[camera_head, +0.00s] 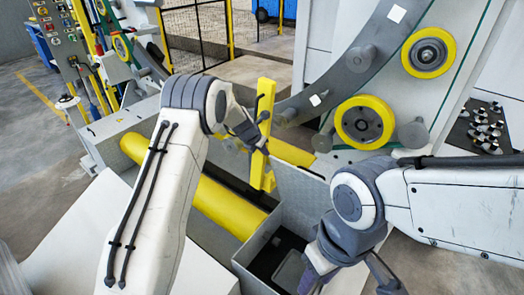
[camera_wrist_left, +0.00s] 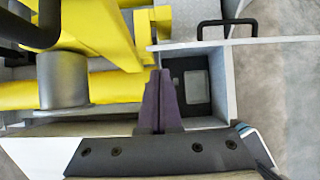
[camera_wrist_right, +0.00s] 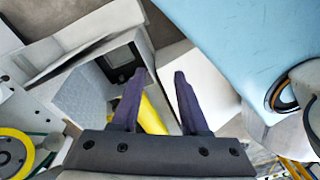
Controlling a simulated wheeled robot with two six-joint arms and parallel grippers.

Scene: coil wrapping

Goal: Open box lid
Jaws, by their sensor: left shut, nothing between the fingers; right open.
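The grey metal box (camera_head: 245,258) stands low in the middle of the head view. Its dark interior is visible, with a pale rectangular shape inside. The box also shows in the left wrist view (camera_wrist_left: 228,85) and the right wrist view (camera_wrist_right: 80,97). I cannot tell which panel is its lid. My left gripper (camera_head: 262,130) is shut and empty above the box's far side, near the yellow upright; its fingers (camera_wrist_left: 157,88) meet in the left wrist view. My right gripper (camera_head: 347,280) is open and empty at the box's right side; its fingers (camera_wrist_right: 160,82) are apart.
A yellow roller (camera_head: 222,203) lies left of the box, and a yellow upright (camera_head: 264,130) rises behind it. The machine frame with yellow-rimmed wheels (camera_head: 364,122) stands at the back right. A black handle (camera_wrist_left: 226,23) shows beside the box. Bare floor lies at far left.

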